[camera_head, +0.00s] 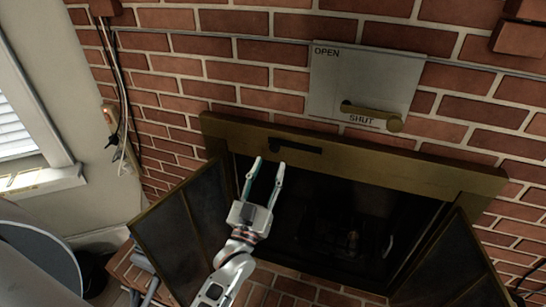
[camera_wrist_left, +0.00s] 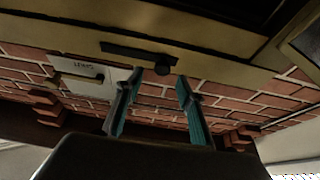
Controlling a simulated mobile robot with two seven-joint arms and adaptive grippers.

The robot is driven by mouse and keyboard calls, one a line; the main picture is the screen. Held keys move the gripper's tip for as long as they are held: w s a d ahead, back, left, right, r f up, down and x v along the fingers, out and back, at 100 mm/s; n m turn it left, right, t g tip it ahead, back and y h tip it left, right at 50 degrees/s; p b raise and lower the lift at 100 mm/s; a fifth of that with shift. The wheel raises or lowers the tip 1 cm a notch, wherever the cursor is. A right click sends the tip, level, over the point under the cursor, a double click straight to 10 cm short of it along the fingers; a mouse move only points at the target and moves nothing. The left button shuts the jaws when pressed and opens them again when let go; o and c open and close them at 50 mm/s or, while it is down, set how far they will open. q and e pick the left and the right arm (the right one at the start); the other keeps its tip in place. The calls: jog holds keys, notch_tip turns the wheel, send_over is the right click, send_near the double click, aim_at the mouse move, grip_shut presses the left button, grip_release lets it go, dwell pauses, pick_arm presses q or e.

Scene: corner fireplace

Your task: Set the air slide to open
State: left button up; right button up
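The air slide is a dark slot (camera_head: 296,145) in the brass fireplace surround (camera_head: 400,172). Its small dark knob (camera_head: 273,148) sits at the slot's left end. My left gripper (camera_head: 268,164) is open and empty, its fingertips just below the knob in the head view. The left wrist view is upside down; there the slot (camera_wrist_left: 130,50) and knob (camera_wrist_left: 163,70) lie beyond the two spread fingers (camera_wrist_left: 157,85). No contact shows, though the exact gap is hard to tell. I see no open or shut marking on the slide. My right gripper is out of view.
Above the surround, a grey plate (camera_head: 340,75) marked OPEN and SHUT carries a brass handle (camera_head: 372,113) near SHUT. Two mesh doors, left (camera_head: 180,235) and right (camera_head: 455,270), stand swung open beside the dark firebox. Cables (camera_head: 122,90) run down the wall at left.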

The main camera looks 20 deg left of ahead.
pick_arm(q)
jog(key=v, duration=0.6)
jog(key=shift+s, duration=0.15)
jog(key=s+d+f+m+g+h, duration=0.2)
jog(key=s+f+g, duration=0.3)
jog(key=s+f, duration=0.3)
jog(key=s+d+f+m+g+h, duration=0.1)
jog(key=s+f+g, duration=0.5)
jog(key=f, duration=1)
jog(key=shift+s+d+m+g+h, duration=0.35)
jog(key=shift+s+m+h, duration=0.15)
jog(key=shift+s+m, duration=0.65)
jog(key=shift+s+f, duration=0.1)
dwell(0.6)
